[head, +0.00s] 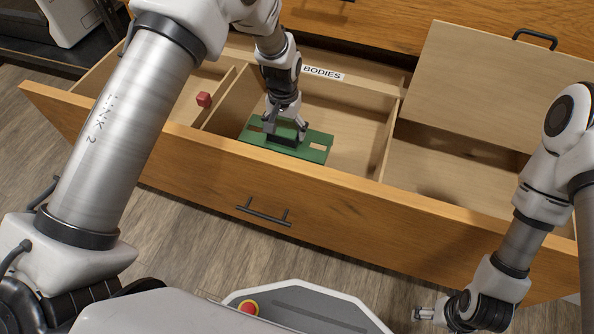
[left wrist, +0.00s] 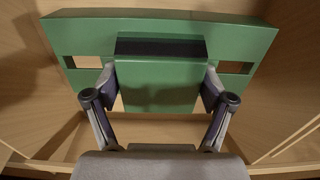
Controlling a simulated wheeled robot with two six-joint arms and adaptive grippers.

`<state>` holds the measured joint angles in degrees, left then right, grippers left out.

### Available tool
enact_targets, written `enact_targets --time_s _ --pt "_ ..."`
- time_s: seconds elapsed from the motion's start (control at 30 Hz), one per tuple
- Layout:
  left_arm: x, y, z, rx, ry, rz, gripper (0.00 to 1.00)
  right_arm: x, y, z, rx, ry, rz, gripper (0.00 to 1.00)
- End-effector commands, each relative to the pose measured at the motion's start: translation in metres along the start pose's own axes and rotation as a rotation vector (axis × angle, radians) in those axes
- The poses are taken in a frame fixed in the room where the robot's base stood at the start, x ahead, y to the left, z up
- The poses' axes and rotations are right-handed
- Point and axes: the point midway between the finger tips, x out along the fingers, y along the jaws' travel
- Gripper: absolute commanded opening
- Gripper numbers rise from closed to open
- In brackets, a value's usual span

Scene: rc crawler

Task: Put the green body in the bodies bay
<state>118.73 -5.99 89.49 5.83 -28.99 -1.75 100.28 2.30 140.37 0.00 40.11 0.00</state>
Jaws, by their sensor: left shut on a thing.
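The green body (head: 318,153) is a flat green plate with rectangular cut-outs and a raised block with a dark top. It is inside the middle compartment, the bodies bay (head: 355,120), which has a white BODIES label (head: 323,73) on its back wall. My left gripper (head: 285,135) reaches down into this bay and is shut on the body's raised block. The left wrist view shows the green body (left wrist: 160,85) with a finger on each side of the block. I cannot tell whether the plate rests on the bay floor. My right gripper (head: 424,313) is low at the right, outside the drawer.
The open wooden drawer (head: 330,215) has dividers on both sides of the bay. A small red block (head: 204,99) is in the left compartment. A wooden lid with a black handle (head: 535,39) leans over the right compartment, partly covering it.

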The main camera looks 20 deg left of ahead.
Motion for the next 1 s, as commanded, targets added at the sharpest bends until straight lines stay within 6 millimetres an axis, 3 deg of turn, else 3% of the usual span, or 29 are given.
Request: enact_targets --time_s 0.13,0.47,0.53,0.57,0.83,0.87,0.9,1.0 --pt "0.034 0.000 0.000 0.000 -0.001 0.000 0.39 0.019 0.000 0.000 0.000 0.000 0.000 0.80" --pt "0.093 0.000 0.001 -0.001 0.000 0.001 0.39 0.051 0.001 0.000 0.001 0.001 0.000 0.80" --pt "0.096 0.000 0.001 -0.001 0.000 0.001 0.39 0.052 0.001 0.000 0.002 0.001 0.000 0.80" --pt "0.096 0.000 0.001 -0.001 0.000 0.001 0.33 0.051 0.001 -0.001 0.002 0.001 0.000 0.80" --pt "0.096 0.000 0.001 -0.001 -0.001 0.000 0.32 0.049 0.001 -0.001 0.002 0.002 0.000 0.80" --pt "0.096 0.000 0.001 -0.001 -0.001 0.000 0.89 0.049 0.001 -0.001 0.002 0.002 0.000 0.80" --pt "0.096 0.000 0.001 -0.001 -0.001 0.000 1.00 0.049 0.001 -0.001 0.002 0.002 0.000 0.80" --pt "0.096 0.000 0.001 -0.001 -0.001 0.000 1.00 0.049 0.001 -0.001 0.002 0.002 0.000 0.80"
